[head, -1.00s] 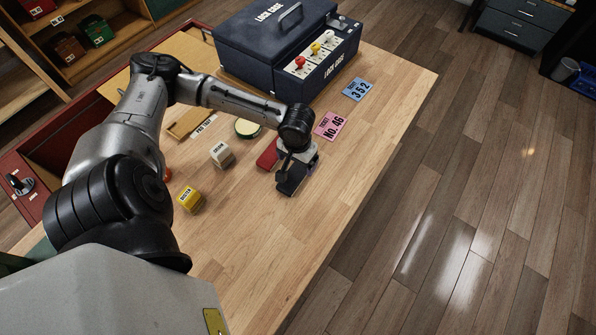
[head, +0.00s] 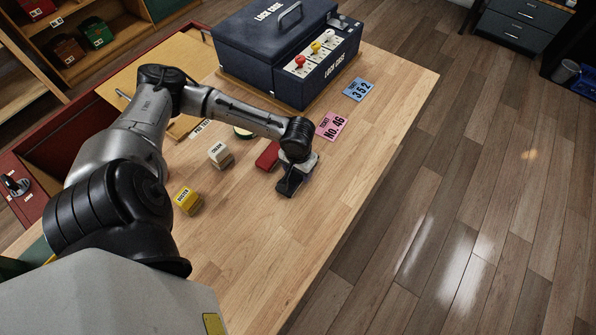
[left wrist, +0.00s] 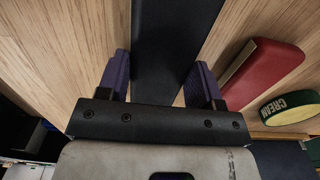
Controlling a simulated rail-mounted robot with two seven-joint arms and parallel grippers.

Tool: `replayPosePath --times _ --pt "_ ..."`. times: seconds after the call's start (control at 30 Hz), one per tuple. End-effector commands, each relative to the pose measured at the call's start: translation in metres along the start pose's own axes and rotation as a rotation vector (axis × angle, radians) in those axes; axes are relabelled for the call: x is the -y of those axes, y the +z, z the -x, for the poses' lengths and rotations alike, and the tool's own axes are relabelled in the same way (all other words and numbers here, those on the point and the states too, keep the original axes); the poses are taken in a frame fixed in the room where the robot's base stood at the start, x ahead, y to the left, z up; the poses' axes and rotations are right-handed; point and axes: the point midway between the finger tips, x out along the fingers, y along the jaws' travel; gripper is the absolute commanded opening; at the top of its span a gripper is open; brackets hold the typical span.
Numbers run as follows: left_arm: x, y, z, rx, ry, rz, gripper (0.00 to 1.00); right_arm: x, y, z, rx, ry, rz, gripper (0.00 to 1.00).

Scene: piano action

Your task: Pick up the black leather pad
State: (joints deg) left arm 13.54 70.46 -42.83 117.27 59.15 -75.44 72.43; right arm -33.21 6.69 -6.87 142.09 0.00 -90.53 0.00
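The black leather pad (head: 287,187) lies on the wooden table, partly hidden under my left gripper. In the left wrist view the pad (left wrist: 176,45) is a long dark strip running between the two purple-tipped fingers. My left gripper (left wrist: 161,78) is open, with one finger on each side of the pad and the palm over its near end. In the head view my left gripper (head: 294,171) is low over the table at the pad. Whether either finger touches the pad is not clear. My right gripper is not in view.
A red block (head: 267,155) lies close left of my left gripper. A cream block (head: 220,155) and a yellow block (head: 188,201) stand farther left. A pink ticket (head: 332,126), a blue ticket (head: 359,89) and the dark lock case (head: 262,55) are behind. The front table is clear.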

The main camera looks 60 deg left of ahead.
Motion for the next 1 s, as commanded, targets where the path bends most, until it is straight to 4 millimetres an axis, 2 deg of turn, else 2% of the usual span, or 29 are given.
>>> replayPosePath --times 0.03,0.27,0.63,0.77,0.9,1.0 --pt "0.0 0.0 0.0 0.0 0.0 0.0 0.55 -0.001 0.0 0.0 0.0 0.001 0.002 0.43" --pt "0.0 0.0 0.0 0.0 0.0 0.0 0.34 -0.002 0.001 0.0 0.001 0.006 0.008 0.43" --pt "0.0 0.0 0.008 -0.001 0.0 0.0 0.34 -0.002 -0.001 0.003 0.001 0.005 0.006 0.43" --pt "0.0 0.0 0.022 -0.001 0.002 0.0 0.34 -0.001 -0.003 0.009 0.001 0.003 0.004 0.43" --pt "0.0 -0.001 0.045 -0.002 0.0 0.0 0.34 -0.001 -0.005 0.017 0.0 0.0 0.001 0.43" --pt "0.002 0.018 0.055 0.001 -0.002 -0.004 0.34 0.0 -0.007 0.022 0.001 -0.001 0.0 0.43"
